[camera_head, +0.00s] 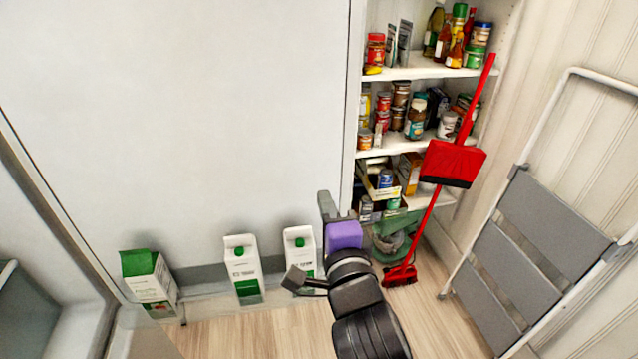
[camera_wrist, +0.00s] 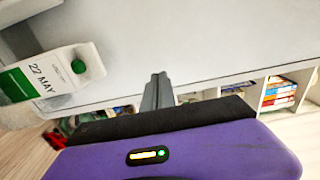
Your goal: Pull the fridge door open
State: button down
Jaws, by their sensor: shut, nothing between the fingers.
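The fridge door (camera_head: 190,110) is the large white panel filling the left and middle of the head view. It stands open, with its inner side and a low clear bin of cartons facing me. It also shows as the pale panel in the wrist view (camera_wrist: 200,45). My gripper (camera_head: 326,204) is at the door's right edge, low down, with its purple body just below. In the wrist view, my fingers (camera_wrist: 158,84) are together and empty, close to the door's edge. I cannot tell whether they touch it. The door's handle is not visible.
Milk cartons (camera_head: 242,268) stand along the door's bottom. Part of the fridge interior (camera_head: 30,300) shows at lower left. Stocked shelves (camera_head: 425,72) are behind the door's right edge. A red broom (camera_head: 425,225) and a folding step ladder (camera_head: 525,240) stand at the right.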

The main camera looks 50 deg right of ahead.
aim_at(316, 174)
jog(key=p+x, duration=0.1)
jog(key=x, duration=0.3)
jog(key=shift+w+d+r, duration=0.1)
jog(key=shift+w+r, duration=0.1)
jog(key=shift+w, duration=0.05)
jog(key=shift+p+x, duration=0.35)
jog(key=shift+x, duration=0.45)
jog(key=shift+f, duration=0.15)
jog(key=b+x, duration=0.3)
jog(key=x, duration=0.9)
jog(key=shift+w+d, duration=0.25)
jog(key=shift+w, duration=0.05)
jog(key=shift+s+f+b, duration=0.1)
jog(key=shift+b, duration=0.2)
